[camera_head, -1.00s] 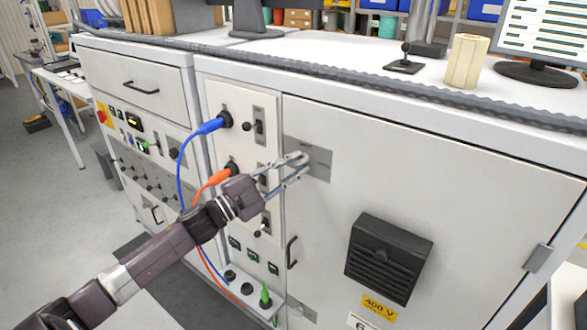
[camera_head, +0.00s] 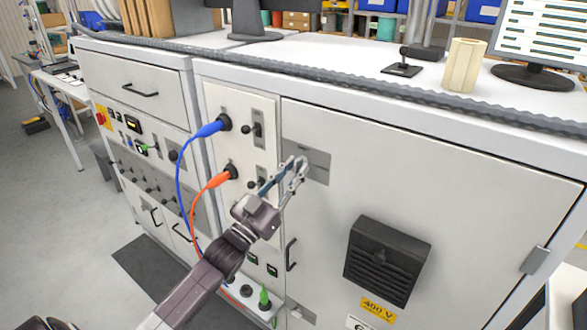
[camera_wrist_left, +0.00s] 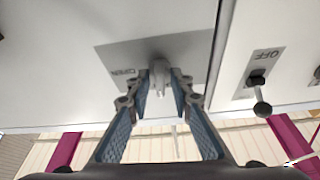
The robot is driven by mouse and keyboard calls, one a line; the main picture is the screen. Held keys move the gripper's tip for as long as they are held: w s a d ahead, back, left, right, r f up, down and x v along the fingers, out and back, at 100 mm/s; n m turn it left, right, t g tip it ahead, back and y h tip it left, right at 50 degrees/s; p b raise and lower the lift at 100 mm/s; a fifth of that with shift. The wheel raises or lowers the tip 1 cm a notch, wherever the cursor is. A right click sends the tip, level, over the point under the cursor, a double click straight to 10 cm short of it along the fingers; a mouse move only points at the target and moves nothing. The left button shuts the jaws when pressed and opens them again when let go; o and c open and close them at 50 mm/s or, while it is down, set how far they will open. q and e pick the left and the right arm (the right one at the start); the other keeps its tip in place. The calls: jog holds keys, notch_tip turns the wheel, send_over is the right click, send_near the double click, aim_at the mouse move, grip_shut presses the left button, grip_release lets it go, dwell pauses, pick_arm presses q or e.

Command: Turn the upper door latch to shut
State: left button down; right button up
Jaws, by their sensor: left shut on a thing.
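The upper door latch (camera_wrist_left: 158,76) is a small pale grey handle on a grey plate near the upper left corner of the white cabinet door. The plate (camera_head: 319,160) shows in the head view, with my left gripper (camera_head: 296,164) in front of its left part. In the left wrist view my left gripper (camera_wrist_left: 161,84) has its two fingers on either side of the handle, shut on it. A label that seems to read OPEN shows upside down on the plate (camera_wrist_left: 185,55). The handle's exact angle is hidden in the head view. My right gripper is not in view.
Blue (camera_head: 209,128) and orange (camera_head: 220,178) cable plugs sit in the panel left of the door, their cables hanging close to my left arm. A toggle switch (camera_head: 257,130) is beside them. A black door handle (camera_head: 291,254) and black vent (camera_head: 387,262) stick out below.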

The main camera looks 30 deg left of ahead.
pick_arm(q)
jog(key=shift+n+y, duration=0.6)
jog(key=shift+n, duration=0.4)
jog(key=c, duration=2)
grip_release()
jog(key=shift+c, duration=0.2)
jog(key=d+v, duration=0.1)
jog(key=v, duration=1.1)
jog(key=shift+a+f, duration=0.15)
jog(key=shift+a, duration=0.3)
